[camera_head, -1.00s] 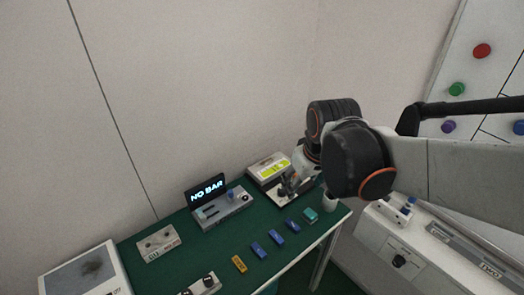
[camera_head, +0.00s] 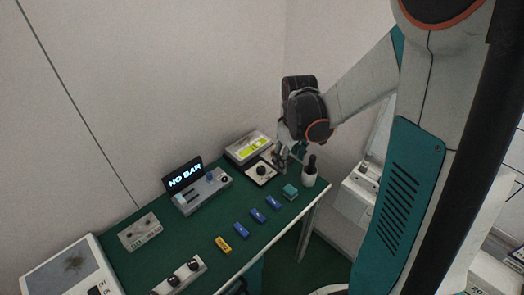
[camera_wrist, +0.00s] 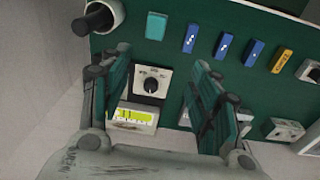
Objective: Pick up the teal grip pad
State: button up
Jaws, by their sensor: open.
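The teal grip pad (camera_head: 290,191) lies on the green table (camera_head: 205,246) near its right end, between a blue block and a white cup. It also shows in the wrist view (camera_wrist: 156,26), beyond my fingertips, flat on the table. My gripper (camera_head: 285,160) is above the right back part of the table, behind the pad. In the wrist view my gripper (camera_wrist: 160,75) has its fingers wide apart with nothing held between them. The white knob box (camera_wrist: 151,84) shows between the fingers, below them.
Beside the pad stands a white cup (camera_head: 309,177) with a black-handled item in it. Several blue blocks (camera_head: 258,215) and a yellow block (camera_head: 222,244) line the front edge. The "NO BAR" device (camera_head: 203,190) and a yellow-screened box (camera_head: 248,146) stand behind.

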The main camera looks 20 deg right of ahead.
notch_tip(320, 180, down, 4)
jog(key=d, duration=0.3)
jog(key=b, duration=0.3)
send_over(290, 189)
jog(key=shift+n+g, duration=0.3)
jog(key=shift+g, duration=0.1)
jog(key=f, duration=0.8)
jog(key=shift+d+f, duration=0.2)
jog(key=shift+f, duration=0.05)
jog(key=shift+a+f+b, duration=0.2)
jog(key=shift+f+b, duration=1)
jog(key=shift+f, duration=1.5)
jog(key=shift+r, duration=0.1)
jog(key=c, duration=1)
